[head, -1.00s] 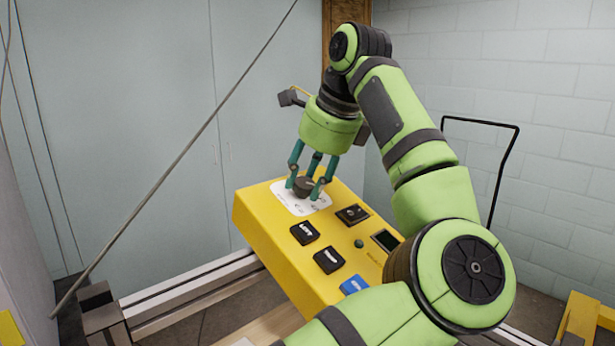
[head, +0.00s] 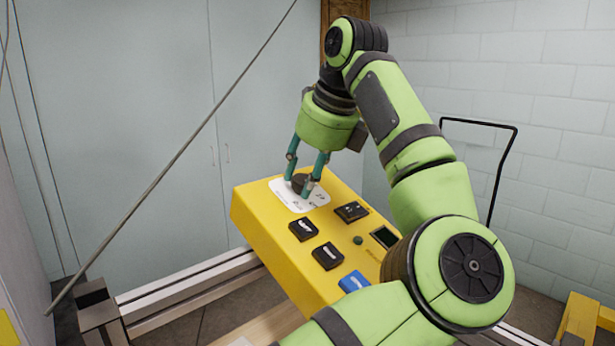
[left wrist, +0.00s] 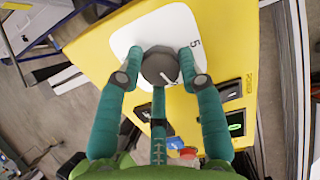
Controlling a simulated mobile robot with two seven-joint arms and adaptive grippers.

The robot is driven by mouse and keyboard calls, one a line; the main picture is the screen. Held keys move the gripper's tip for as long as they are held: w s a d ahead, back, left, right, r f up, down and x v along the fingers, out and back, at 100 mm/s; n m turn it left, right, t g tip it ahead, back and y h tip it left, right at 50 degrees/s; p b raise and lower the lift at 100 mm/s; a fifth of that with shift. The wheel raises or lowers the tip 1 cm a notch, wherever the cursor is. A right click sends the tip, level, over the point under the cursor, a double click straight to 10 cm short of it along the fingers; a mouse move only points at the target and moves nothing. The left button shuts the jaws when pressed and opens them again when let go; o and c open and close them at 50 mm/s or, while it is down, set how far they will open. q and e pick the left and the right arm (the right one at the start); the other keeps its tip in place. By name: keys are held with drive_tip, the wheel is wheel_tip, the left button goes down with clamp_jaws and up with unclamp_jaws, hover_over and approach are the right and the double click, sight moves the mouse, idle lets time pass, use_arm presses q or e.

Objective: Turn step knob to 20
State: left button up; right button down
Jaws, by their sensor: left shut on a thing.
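The step knob (head: 299,180) is a dark round knob on a white dial plate (head: 281,191) at the far end of the yellow control box (head: 262,226). My left gripper (head: 299,186) points down over it, with its teal fingers shut on the knob's sides. In the left wrist view the knob (left wrist: 159,66) sits between the fingertips of the gripper (left wrist: 161,72). A light pointer mark shows at the knob's lower right. A figure 5 is printed on the plate to its right; the other markings are hidden or too small to read. My right gripper is out of view.
The box also carries a black switch (head: 351,211), two black buttons (head: 303,229) (head: 328,256), a blue button (head: 354,282) and a small display (head: 384,237). A thin diagonal rod (head: 170,170) crosses the left side. A metal rail (head: 190,291) runs below the box.

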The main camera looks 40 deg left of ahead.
use_arm(q)
drive_tip(key=shift+a+r+m, duration=0.15)
drive_tip(key=shift+r+m, duration=0.05)
drive_tip(key=shift+m, duration=1)
drive_tip(key=o, duration=1.1)
drive_tip(key=shift+o, duration=0.2)
drive_tip(key=shift+a+f, duration=0.15)
drive_tip(key=v, duration=1.2)
